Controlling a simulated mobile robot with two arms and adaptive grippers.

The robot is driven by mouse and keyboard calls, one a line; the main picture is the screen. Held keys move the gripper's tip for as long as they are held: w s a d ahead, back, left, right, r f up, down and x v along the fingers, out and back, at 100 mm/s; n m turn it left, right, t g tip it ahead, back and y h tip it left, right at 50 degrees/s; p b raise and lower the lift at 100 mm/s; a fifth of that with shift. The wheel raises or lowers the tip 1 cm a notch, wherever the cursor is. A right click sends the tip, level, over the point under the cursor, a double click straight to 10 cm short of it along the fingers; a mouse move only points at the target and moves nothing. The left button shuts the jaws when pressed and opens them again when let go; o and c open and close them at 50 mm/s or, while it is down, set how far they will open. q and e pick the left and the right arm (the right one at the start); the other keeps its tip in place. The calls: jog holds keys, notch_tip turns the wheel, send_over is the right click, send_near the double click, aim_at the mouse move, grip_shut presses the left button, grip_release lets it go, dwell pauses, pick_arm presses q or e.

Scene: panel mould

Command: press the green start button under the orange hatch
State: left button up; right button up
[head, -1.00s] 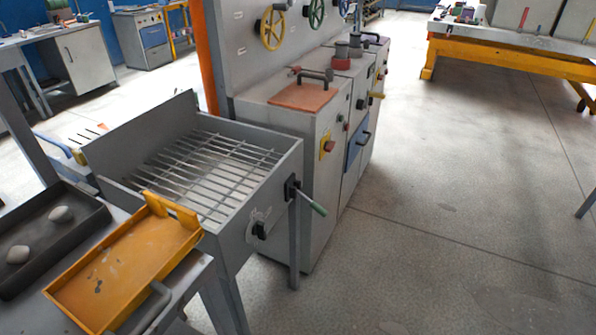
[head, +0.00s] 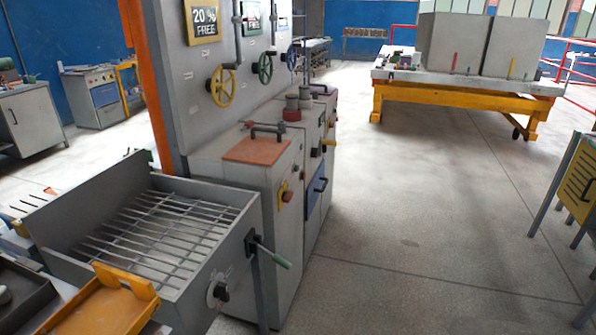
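An orange hatch (head: 259,150) with a dark bar handle (head: 267,131) lies shut on top of a grey cabinet (head: 274,220). No green start button shows; anything under the hatch is hidden. On the cabinet's right side face is a small yellow plate with a red knob (head: 286,196). Neither of my grippers is in the head view.
A grey box with a metal grate (head: 165,235) and a green-tipped lever (head: 273,256) stands before the cabinet. A yellow tray (head: 105,305) is at the lower left. Valve wheels (head: 221,86) line the panel behind.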

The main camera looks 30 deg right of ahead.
jog(key=shift+c, duration=0.4)
grip_shut()
dwell(1.1)
